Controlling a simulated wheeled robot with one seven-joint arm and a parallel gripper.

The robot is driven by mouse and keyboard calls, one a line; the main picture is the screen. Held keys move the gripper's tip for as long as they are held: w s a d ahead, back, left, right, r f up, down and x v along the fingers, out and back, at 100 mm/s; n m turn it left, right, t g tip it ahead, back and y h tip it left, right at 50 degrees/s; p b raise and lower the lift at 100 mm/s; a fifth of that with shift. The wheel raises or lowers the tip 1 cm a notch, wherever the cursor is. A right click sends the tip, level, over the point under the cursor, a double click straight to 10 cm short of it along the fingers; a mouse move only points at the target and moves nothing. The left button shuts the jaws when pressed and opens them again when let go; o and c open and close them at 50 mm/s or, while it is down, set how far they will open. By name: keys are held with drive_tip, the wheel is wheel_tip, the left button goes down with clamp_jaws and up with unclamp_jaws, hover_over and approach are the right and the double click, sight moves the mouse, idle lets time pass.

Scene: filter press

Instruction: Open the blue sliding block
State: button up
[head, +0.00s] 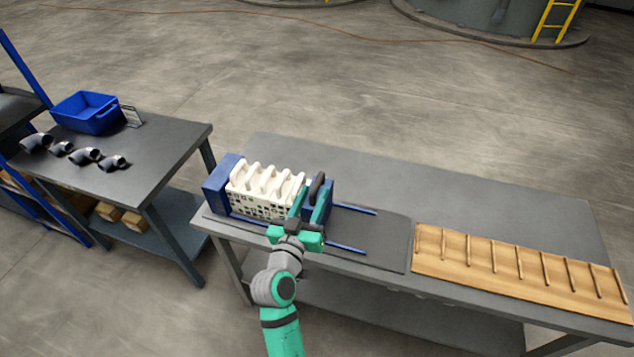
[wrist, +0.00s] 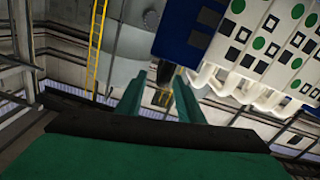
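The filter press stands on the right-hand table. Its blue sliding block (head: 330,197) is at the right end of the white plates (head: 266,188), close against them. A dark handle (head: 318,183) stands on the block's top. The block also shows in the wrist view (wrist: 187,35). My gripper (head: 312,193) reaches over the near side of the press, with its green fingers beside the handle. In the wrist view my gripper (wrist: 162,85) has its fingers apart, with a dark piece, seemingly the handle, between or just beyond the tips. Contact cannot be told.
Two blue rails (head: 345,248) run right from the block over a dark, bare plate (head: 385,235). A wooden rack (head: 500,270) with pegs lies farther right. A blue fixed end (head: 217,187) is at the left. A side table holds a blue bin (head: 88,115) and pipe elbows.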

drive_tip(key=shift+a+x, duration=0.15)
drive_tip(key=shift+x, duration=1.15)
drive_tip(key=shift+a+x, duration=0.1)
drive_tip(key=shift+x, duration=1.25)
drive_tip(key=shift+w, duration=0.1)
drive_tip(key=shift+c, duration=0.7)
clamp_jaws()
drive_tip(key=shift+a, duration=0.1)
